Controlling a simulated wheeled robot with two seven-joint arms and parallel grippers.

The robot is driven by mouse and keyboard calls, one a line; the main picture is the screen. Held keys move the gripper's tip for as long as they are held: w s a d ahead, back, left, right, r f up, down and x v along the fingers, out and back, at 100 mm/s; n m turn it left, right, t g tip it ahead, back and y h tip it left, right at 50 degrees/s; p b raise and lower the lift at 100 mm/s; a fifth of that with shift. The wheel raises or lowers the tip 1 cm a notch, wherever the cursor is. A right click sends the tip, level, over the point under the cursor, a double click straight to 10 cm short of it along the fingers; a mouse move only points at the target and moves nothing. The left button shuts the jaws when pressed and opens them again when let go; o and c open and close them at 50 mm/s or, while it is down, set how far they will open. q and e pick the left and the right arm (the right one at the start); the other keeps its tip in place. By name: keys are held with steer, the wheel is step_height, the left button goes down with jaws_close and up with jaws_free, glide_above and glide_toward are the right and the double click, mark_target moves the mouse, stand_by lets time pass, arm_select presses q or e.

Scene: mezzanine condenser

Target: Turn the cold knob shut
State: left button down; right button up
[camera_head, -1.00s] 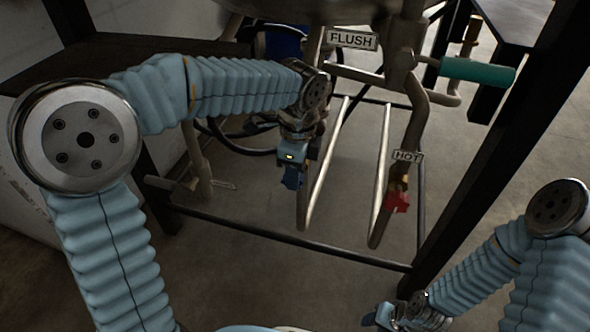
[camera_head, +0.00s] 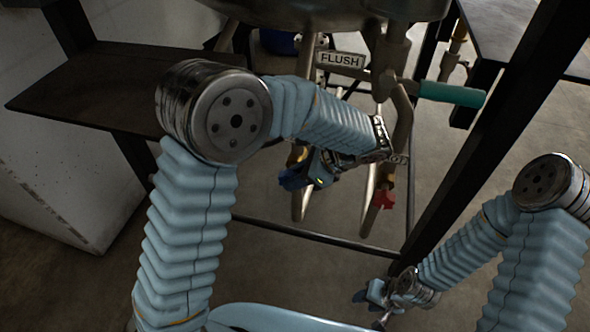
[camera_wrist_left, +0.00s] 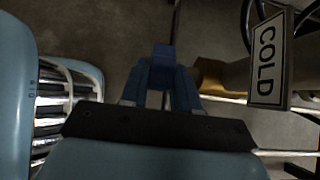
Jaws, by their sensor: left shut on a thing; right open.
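The cold knob (camera_wrist_left: 164,66) is a dark blue handle beside a brass valve fitting (camera_wrist_left: 208,76). The COLD sign (camera_wrist_left: 268,58) is to its right in the left wrist view. My left gripper (camera_wrist_left: 160,88) is shut on the blue knob, with one finger on each side. In the head view my left gripper (camera_head: 304,174) points left, and the blue knob (camera_head: 288,180) shows at its tip, partly covered. My right gripper (camera_head: 368,302) is low at the right, open and away from the pipes.
A red knob (camera_head: 383,199) hangs on the pipe just right of my left wrist. The FLUSH sign (camera_head: 341,60) and a teal handle (camera_head: 452,94) are above. A black frame post (camera_head: 470,150) stands at right. Open floor lies below.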

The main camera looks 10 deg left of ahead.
arm_select(q)
steer(key=shift+d+f+y, duration=0.1)
steer(key=shift+y, duration=0.4)
steer(key=c, duration=0.9)
jaws_free()
steer(key=p+v, duration=0.1)
steer(key=v, duration=0.6)
steer(key=shift+d, duration=0.15)
